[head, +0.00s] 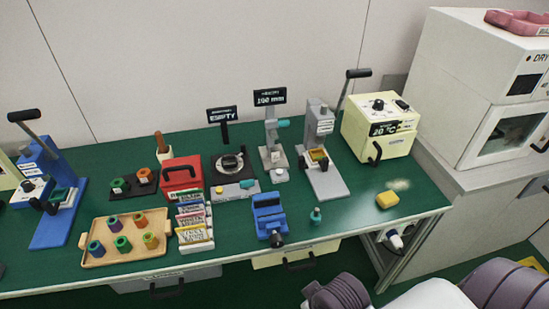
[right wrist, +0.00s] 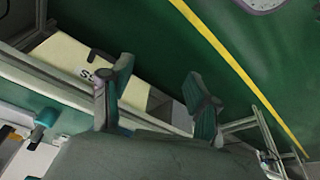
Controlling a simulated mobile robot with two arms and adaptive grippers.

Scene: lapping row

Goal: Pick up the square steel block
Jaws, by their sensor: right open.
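I cannot make out a square steel block with certainty in either view. On the green bench, a grey measuring stand (head: 273,150) under the "100 mm" sign has a small pale piece on its base, too small to identify. My right gripper (right wrist: 157,78) is open in the right wrist view, with its two fingers apart and nothing between them. It hangs away from the bench top, with the floor and a drawer front beyond it. My left gripper is not in view.
The green bench (head: 350,222) holds a blue vise (head: 268,214), a grey press (head: 320,150), a wooden tray (head: 98,259) of coloured cylinders, a red box (head: 181,176), a yellow sponge (head: 387,200) and a cream heater box (head: 380,125). A small teal bottle (head: 316,216) stands near the front edge.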

